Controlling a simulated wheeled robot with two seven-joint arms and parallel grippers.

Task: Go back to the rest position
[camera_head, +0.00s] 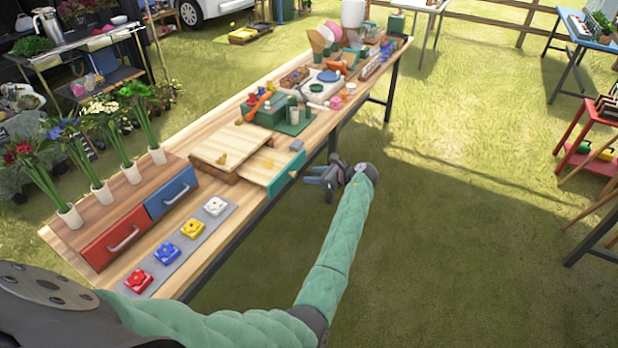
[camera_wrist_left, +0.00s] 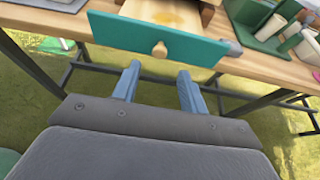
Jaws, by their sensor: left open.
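My left gripper (camera_head: 322,182) is open and empty, off the long side of the wooden table (camera_head: 180,270). Its two blue-grey fingers stand apart in the left wrist view (camera_wrist_left: 158,80). Just beyond them is a drawer with a teal front (camera_head: 288,173) and a round wooden knob (camera_wrist_left: 159,48). The drawer is pulled out of a wooden box (camera_head: 228,143). The fingers look apart from the knob, with a gap between. My right gripper is in neither view.
Flower buttons in red, blue, yellow and white lie on a grey strip (camera_head: 182,259). Red (camera_head: 115,238) and blue (camera_head: 171,192) drawer fronts and several flower vases (camera_head: 102,193) stand at the left. A green toolbox (camera_head: 266,110) is behind the box.

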